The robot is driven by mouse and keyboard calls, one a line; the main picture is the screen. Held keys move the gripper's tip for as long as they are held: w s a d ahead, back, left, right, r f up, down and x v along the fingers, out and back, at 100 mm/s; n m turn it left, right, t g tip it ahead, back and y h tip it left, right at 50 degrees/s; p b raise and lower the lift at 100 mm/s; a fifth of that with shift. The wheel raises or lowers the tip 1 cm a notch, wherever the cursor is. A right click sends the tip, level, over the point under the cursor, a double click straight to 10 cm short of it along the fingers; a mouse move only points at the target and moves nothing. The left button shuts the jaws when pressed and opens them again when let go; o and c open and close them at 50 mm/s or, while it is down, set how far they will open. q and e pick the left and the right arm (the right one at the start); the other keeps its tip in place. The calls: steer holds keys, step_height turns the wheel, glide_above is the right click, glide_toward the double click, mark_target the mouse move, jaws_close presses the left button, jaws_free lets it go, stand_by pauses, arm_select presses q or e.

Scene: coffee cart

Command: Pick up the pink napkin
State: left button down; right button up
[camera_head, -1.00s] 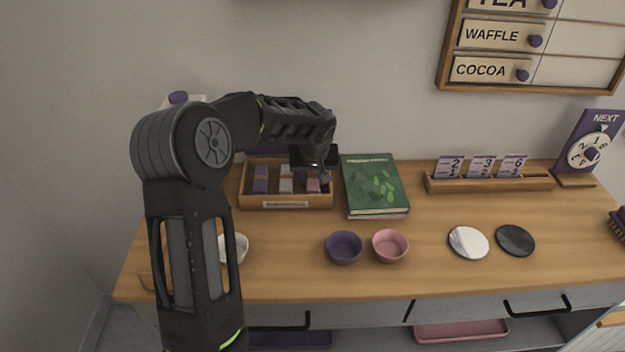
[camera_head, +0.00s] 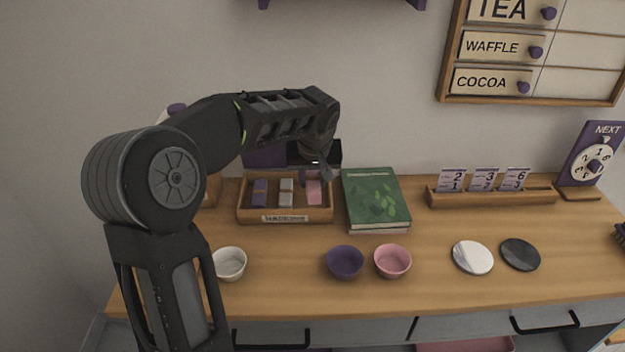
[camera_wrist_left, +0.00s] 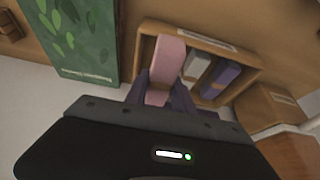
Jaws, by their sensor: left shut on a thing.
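The pink napkin (camera_head: 314,192) is a folded strip at the right end of the wooden napkin box (camera_head: 285,218). In the left wrist view, the pink napkin (camera_wrist_left: 168,57) lies along the end compartment of the box, with its near end between the fingers. My left gripper (camera_head: 315,177) is over that end, pointing down, and is shut on the pink napkin. The fingers (camera_wrist_left: 160,92) show on both sides of it. I cannot tell whether the napkin is lifted off the box floor. My right gripper is not in view.
A grey napkin (camera_head: 286,192) and a purple napkin (camera_head: 260,192) sit in the same box. A green book (camera_head: 375,198) lies close to its right. A white bowl (camera_head: 229,263), purple bowl (camera_head: 345,262) and pink bowl (camera_head: 392,261) stand in front. The counter between bowls and box is clear.

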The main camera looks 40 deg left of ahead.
arm_select(q)
steer(key=s+d+b, duration=0.3)
steer(key=s+d, duration=0.6)
steer(key=s, duration=0.3)
steer(key=shift+s+d, duration=0.35)
steer(key=shift+w, duration=0.1)
